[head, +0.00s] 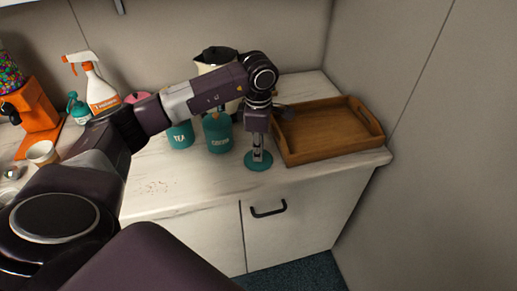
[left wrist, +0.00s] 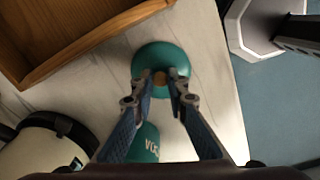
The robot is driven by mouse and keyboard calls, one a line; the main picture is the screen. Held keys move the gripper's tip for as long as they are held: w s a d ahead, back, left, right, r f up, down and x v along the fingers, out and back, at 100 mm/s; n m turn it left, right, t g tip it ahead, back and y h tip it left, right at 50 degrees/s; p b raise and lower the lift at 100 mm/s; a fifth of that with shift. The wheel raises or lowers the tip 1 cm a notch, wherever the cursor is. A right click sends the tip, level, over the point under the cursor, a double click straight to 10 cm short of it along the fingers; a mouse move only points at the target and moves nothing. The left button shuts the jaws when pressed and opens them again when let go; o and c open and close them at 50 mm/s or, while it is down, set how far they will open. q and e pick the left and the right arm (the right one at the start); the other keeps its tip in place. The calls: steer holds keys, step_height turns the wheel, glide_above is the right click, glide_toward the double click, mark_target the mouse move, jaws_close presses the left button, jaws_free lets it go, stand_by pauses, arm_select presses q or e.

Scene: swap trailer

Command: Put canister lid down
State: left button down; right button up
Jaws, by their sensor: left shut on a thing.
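The canister lid (head: 258,163) is a round teal disc near the front edge of the counter, left of the wooden tray. My left gripper (head: 260,150) points down and is shut on the lid's small brown knob. The left wrist view shows the lid (left wrist: 160,57) flat between the fingertips of the left gripper (left wrist: 160,80). I cannot tell whether the lid touches the counter. The teal COCOA canister (head: 217,134) and TEA canister (head: 180,135) stand behind and left of it. Part of a lettered teal canister (left wrist: 145,143) shows below the lid in the wrist view. My right gripper is out of view.
The wooden tray (head: 330,153) is empty where visible, right of the lid. A cream jug (head: 214,58) stands behind my arm. A spray bottle (head: 100,92) and an orange dispenser (head: 38,110) are at the left. The front counter (head: 165,185) is largely clear.

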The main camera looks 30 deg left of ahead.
arm_select(q)
steer(key=c, duration=2.3)
jaws_free()
steer(key=shift+f, duration=0.15)
steer(key=shift+c, duration=0.2)
steer(key=o, duration=0.4)
steer(key=shift+o, duration=0.2)
steer(key=shift+r, duration=0.65)
step_height(320, 180, up, 11)
steer(key=b, duration=0.2)
steer(key=shift+s+d, duration=0.15)
steer(key=shift+s, duration=0.05)
